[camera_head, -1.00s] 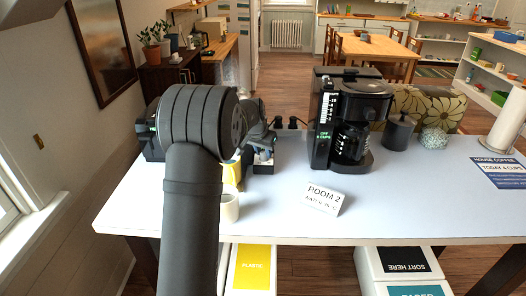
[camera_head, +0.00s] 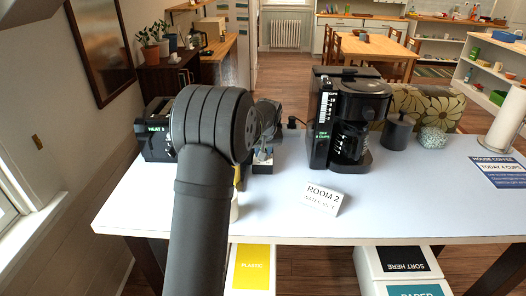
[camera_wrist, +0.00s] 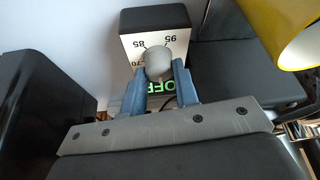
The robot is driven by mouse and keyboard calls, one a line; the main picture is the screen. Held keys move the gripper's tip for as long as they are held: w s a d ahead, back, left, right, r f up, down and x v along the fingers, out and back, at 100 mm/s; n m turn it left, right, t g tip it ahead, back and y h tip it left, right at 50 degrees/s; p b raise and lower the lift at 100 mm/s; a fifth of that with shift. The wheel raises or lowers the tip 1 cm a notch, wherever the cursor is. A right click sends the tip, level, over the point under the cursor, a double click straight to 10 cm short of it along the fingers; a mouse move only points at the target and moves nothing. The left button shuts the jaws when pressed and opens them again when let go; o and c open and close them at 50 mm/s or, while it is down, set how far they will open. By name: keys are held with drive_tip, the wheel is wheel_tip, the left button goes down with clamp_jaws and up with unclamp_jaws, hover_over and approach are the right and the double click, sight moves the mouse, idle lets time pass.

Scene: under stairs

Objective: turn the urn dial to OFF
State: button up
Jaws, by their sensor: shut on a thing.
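The urn dial is a round grey knob (camera_wrist: 158,60) on a white panel (camera_wrist: 128,46) marked 70, 85 and 95. It is in the middle of the wrist view. Green letters reading OFF (camera_wrist: 162,94) show below the knob, partly behind the fingers. My gripper (camera_wrist: 158,72) has blue fingers closed on the knob, one on each side. The knob's pointer cannot be made out. In the head view, my arm hides most of the urn; part of a small black-and-white unit (camera_head: 263,157) shows beside it.
A black appliance with a green HEAT display (camera_head: 156,130) stands left of my arm. A coffee maker (camera_head: 347,120) and a ROOM 2 card (camera_head: 322,199) stand to the right. A yellow object (camera_wrist: 285,30) is close at the upper right of the wrist view.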

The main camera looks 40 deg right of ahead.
idle(0.4)
drive_tip(key=o, duration=0.7)
drive_tip(key=shift+r, duration=0.15)
drive_tip(key=v, duration=1.7)
drive_tip(key=shift+s+d+r, duration=0.1)
drive_tip(key=x, duration=1.7)
drive_tip(key=shift+f, duration=0.25)
